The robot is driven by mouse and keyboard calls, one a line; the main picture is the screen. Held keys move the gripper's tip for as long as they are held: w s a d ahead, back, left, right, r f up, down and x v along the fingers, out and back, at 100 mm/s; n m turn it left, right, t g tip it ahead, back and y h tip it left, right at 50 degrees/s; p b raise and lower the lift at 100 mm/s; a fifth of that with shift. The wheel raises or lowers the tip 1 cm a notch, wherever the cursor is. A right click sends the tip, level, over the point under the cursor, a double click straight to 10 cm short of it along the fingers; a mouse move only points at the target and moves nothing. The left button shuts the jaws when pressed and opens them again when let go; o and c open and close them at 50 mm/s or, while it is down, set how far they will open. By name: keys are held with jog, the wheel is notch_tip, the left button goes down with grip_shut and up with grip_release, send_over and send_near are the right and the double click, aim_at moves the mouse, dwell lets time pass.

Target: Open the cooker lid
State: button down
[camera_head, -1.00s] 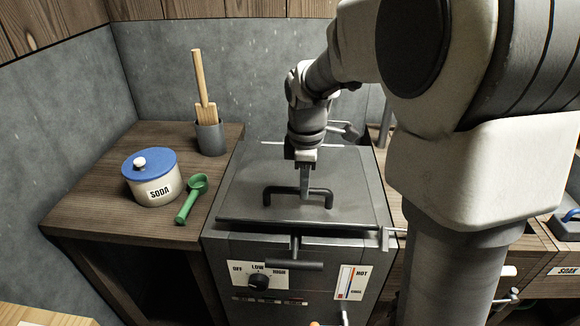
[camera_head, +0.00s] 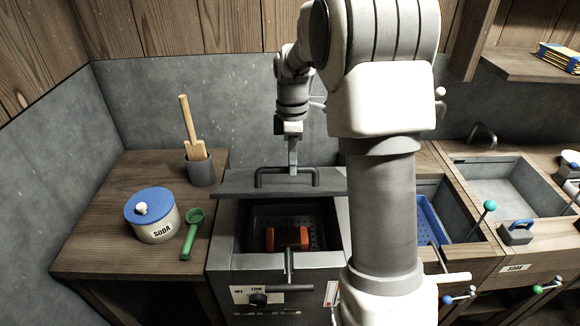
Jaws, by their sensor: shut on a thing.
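The cooker (camera_head: 246,270) is a grey box standing right of the wooden counter. Its grey lid (camera_head: 235,184) is up and tilted back at the rear, leaving the front of the opening uncovered. My gripper (camera_head: 293,170) is shut on the lid's dark bar handle (camera_head: 262,178), near the bar's right part. Inside the open cooker an orange-red object (camera_head: 287,237) lies on a dark perforated floor. The rear of the inside is hidden under the lid.
On the left counter (camera_head: 105,215) stand a blue-lidded SODA pot (camera_head: 153,222), a green scoop (camera_head: 190,236) and a grey cup (camera_head: 201,172) with wooden tools. My arm hides the cooker's right side. A sink (camera_head: 500,185) and a blue tray (camera_head: 432,222) lie to the right.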

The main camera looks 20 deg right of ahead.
jog(key=w+d+r+p, duration=0.3)
jog(key=w+r+p, duration=0.1)
jog(key=w+p, duration=0.4)
jog(key=w+d+r+p, duration=0.3)
jog(key=w+r+p, duration=0.1)
jog(key=w+p, duration=0.5)
jog(key=shift+w+r, duration=0.25)
jog(key=shift+w, duration=0.2)
jog(key=shift+f, duration=0.1)
jog(key=c, duration=1.2)
grip_release()
jog(key=o, duration=0.4)
jog(key=shift+w, duration=0.2)
jog(key=shift+o, duration=0.2)
notch_tip(320, 180, up, 8)
jog(key=shift+w, duration=0.2)
